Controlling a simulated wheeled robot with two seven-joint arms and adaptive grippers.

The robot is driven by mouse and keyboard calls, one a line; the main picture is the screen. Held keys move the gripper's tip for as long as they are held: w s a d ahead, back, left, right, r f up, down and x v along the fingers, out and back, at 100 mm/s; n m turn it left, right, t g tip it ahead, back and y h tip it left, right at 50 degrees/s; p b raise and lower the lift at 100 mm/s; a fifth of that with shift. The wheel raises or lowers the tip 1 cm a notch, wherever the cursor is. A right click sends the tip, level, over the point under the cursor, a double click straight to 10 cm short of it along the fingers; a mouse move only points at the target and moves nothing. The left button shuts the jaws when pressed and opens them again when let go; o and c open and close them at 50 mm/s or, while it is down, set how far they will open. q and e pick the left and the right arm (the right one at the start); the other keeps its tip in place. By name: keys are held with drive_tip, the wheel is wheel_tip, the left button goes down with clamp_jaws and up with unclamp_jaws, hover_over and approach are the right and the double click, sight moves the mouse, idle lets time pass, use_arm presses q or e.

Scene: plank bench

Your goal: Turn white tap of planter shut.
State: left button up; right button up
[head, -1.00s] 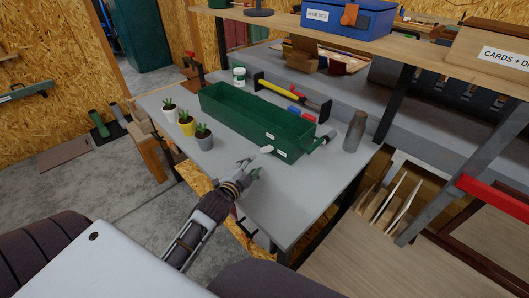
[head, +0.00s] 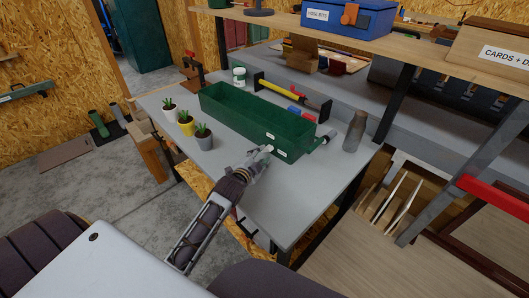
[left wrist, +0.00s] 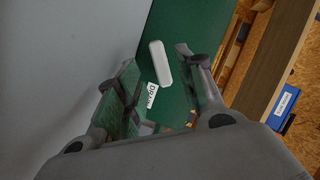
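The long green planter (head: 235,110) stands on the grey bench top. Its white tap (head: 267,149) is on the near side, low toward the right end, partly hidden by my left gripper. In the left wrist view the tap (left wrist: 160,63) is a white rounded bar, slightly tilted from upright in the picture, beside a label reading "DRAIN" (left wrist: 152,95). My left gripper (head: 262,156) is right in front of it. In the left wrist view its fingers (left wrist: 157,60) are spread apart on either side of the tap, with gaps visible. My right gripper is out of view.
Three small potted plants (head: 186,129) stand left of the planter. A dark grey bottle (head: 354,131) and a dark green cylinder (head: 326,139) are near its right end. A shelf with a blue box (head: 348,18) is behind. The bench front is clear.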

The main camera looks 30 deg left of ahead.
sight(265, 151)
use_arm(q)
drive_tip(key=shift+x, duration=2.15)
drive_tip(key=shift+c, duration=0.4)
clamp_jaws()
